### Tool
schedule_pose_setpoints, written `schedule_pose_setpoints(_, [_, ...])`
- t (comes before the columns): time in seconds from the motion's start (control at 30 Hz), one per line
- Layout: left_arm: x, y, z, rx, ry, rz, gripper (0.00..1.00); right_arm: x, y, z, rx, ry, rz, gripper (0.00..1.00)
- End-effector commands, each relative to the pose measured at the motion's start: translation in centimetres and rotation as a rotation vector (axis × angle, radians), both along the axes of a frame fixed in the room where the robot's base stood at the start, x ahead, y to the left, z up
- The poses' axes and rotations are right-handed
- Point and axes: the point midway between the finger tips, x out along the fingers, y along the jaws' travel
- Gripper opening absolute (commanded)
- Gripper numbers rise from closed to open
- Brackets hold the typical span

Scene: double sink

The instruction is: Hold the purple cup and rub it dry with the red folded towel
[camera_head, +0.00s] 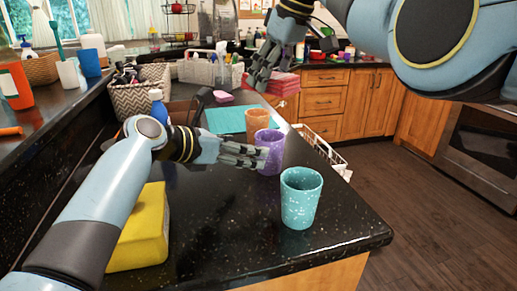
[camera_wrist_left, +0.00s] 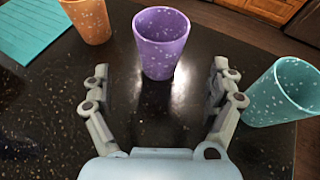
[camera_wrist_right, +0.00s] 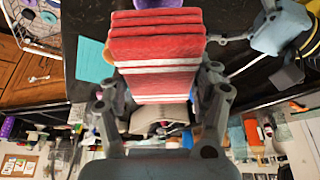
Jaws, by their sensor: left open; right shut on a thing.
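The purple cup (camera_head: 270,152) stands upright on the black counter. My left gripper (camera_head: 262,156) is open beside it, its fingers pointing at the cup. In the left wrist view the purple cup (camera_wrist_left: 162,45) stands just ahead of the gap between the spread fingertips (camera_wrist_left: 158,72), apparently untouched. My right gripper (camera_head: 262,75) is raised at the back of the counter, shut on the red folded towel (camera_head: 284,84). In the right wrist view the towel (camera_wrist_right: 155,45), red with white stripes, fills the space between the fingers. It hides most of the purple cup, whose edge shows above it.
A teal speckled cup (camera_head: 300,198) stands right of the purple cup near the counter edge, and an orange cup (camera_head: 257,122) stands behind it. A yellow block (camera_head: 142,230) lies below my left arm. A teal mat (camera_head: 226,119) and a woven basket (camera_head: 140,95) are farther back.

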Motion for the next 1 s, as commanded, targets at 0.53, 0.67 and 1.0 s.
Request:
schedule_pose_setpoints(0.53, [5.2, -5.3, -3.0, 0.001, 0.0, 0.0, 0.91, 0.0, 0.0, 0.0, 0.0, 0.0, 0.0, 0.31])
schedule_pose_setpoints(0.67, [5.3, -5.5, -3.2, 0.001, 0.0, 0.0, 0.91, 0.0, 0.0, 0.0, 0.0, 0.0, 0.0, 0.31])
schedule_pose_setpoints(1.0, [5.3, -5.4, -3.2, 0.001, 0.0, 0.0, 0.71, 0.0, 0.0, 0.0, 0.0, 0.0, 0.0, 0.31])
